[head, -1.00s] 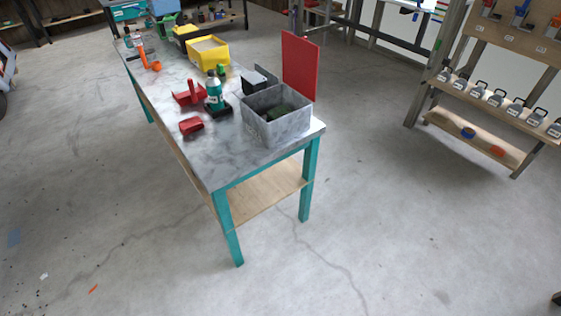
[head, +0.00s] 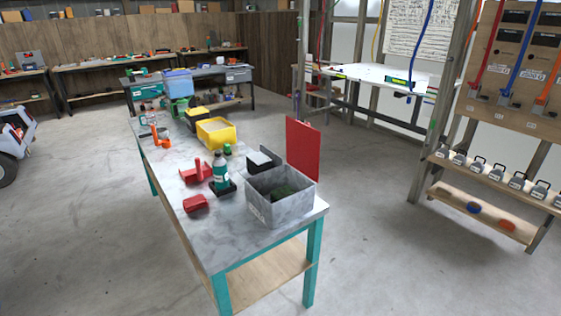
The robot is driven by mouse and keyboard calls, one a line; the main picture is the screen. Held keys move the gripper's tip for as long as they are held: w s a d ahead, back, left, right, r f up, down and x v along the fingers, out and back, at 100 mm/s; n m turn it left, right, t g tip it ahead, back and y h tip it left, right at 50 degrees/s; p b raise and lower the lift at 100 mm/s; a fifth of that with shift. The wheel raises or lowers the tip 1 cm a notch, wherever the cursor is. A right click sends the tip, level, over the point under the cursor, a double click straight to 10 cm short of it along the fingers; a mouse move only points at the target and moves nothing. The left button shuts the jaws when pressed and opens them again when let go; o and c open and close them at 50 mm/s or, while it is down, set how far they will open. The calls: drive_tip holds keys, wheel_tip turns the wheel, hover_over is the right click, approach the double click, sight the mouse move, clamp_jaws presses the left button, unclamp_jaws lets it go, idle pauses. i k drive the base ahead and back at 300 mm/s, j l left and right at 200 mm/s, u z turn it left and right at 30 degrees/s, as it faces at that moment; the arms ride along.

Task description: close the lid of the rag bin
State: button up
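The rag bin (head: 272,207) is an open grey box at the near right corner of a workbench. Dark green rags (head: 284,194) lie inside it. Its red lid (head: 303,151) stands upright, open, along the bin's far right side. My gripper is not in view.
The marbled bench top (head: 234,243) also holds a teal bottle (head: 220,171), red items (head: 195,203), a dark box (head: 263,161) and a yellow bin (head: 216,133). A rack with padlocks (head: 489,175) stands at the right. Floor (head: 375,240) between them is clear.

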sight(303, 141)
drive_tip(key=i+l+z, duration=0.15)
drive_tip(key=z, duration=0.35)
drive_tip(key=i+z, duration=0.45)
drive_tip(key=i+l, duration=0.1)
drive_tip(key=i, duration=3.75)
drive_tip(key=i+u, duration=0.1)
drive_tip(key=u, duration=0.75)
drive_tip(key=i+l+u, duration=0.1)
drive_tip(key=u, duration=0.3)
drive_tip(key=i+l+u, duration=0.1)
drive_tip(key=u, duration=2.3)
drive_tip(key=k+j+z, duration=0.2)
drive_tip(key=k+j, duration=0.1)
drive_tip(key=k, duration=0.1)
